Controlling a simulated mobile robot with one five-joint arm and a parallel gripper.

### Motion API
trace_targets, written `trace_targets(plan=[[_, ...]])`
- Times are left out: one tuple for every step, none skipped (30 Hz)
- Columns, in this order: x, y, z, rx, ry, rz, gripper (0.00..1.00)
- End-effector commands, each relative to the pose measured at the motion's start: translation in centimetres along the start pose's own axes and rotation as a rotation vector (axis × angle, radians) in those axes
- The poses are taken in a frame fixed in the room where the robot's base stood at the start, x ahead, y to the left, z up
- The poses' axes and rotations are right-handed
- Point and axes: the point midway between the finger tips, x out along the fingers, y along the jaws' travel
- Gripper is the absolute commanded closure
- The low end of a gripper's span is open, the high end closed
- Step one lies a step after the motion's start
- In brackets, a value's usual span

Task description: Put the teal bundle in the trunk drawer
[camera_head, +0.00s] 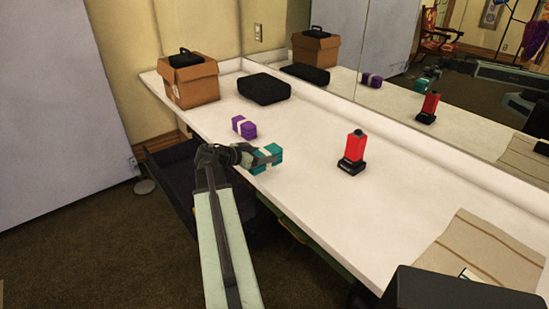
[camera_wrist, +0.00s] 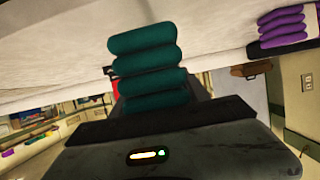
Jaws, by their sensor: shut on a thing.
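The teal bundle (camera_head: 274,151) has a pale band and is at the white counter's front edge in the head view. My gripper (camera_head: 259,157) is shut on it. Its folded layers (camera_wrist: 147,66) fill the middle of the wrist view. I cannot tell whether the bundle touches the counter. A dark drawer-like compartment (camera_head: 172,168) sits low under the counter's left end, left of my gripper, and looks pulled out. Its inside is dark and partly hidden by my arm.
On the counter (camera_head: 310,210) are a purple bundle (camera_head: 244,127), a black case (camera_head: 264,88), a cardboard box (camera_head: 190,82) and a red-and-black object (camera_head: 354,153). A mirror (camera_head: 450,100) runs along the back. Brown carpet (camera_head: 90,240) lies open at left.

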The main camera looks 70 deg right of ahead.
Motion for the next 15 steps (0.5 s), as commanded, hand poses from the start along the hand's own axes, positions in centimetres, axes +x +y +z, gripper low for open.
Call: trace_targets(plan=[[1.8, -0.4, -0.4, 0.001, 0.000, 0.003, 0.98], [2.7, -0.5, -0.7, 0.001, 0.000, 0.004, 0.98], [3.7, -0.7, -1.0, 0.001, 0.001, 0.003, 0.98], [4.5, -0.7, -1.3, 0.001, 0.001, 0.003, 0.98], [5.1, -0.8, -1.5, 0.001, 0.001, 0.003, 0.98], [5.8, -0.9, -1.7, 0.001, 0.001, 0.001, 0.98], [6.3, -0.9, -1.9, 0.000, 0.001, 0.002, 0.98], [6.7, -0.9, -2.0, 0.000, 0.001, 0.002, 0.98], [7.0, -1.0, -2.1, -0.001, 0.001, 0.002, 0.98], [7.2, -1.0, -2.2, -0.001, 0.001, 0.001, 0.98], [7.3, -1.0, -2.2, -0.001, 0.001, 0.000, 0.98], [7.3, -1.0, -2.3, -0.001, 0.001, 0.000, 0.98], [7.3, -0.9, -2.3, -0.001, 0.001, 0.000, 0.98], [7.3, -0.9, -2.2, -0.001, 0.001, 0.000, 0.98], [7.4, -0.9, -1.9, -0.001, 0.001, 0.000, 0.98]])
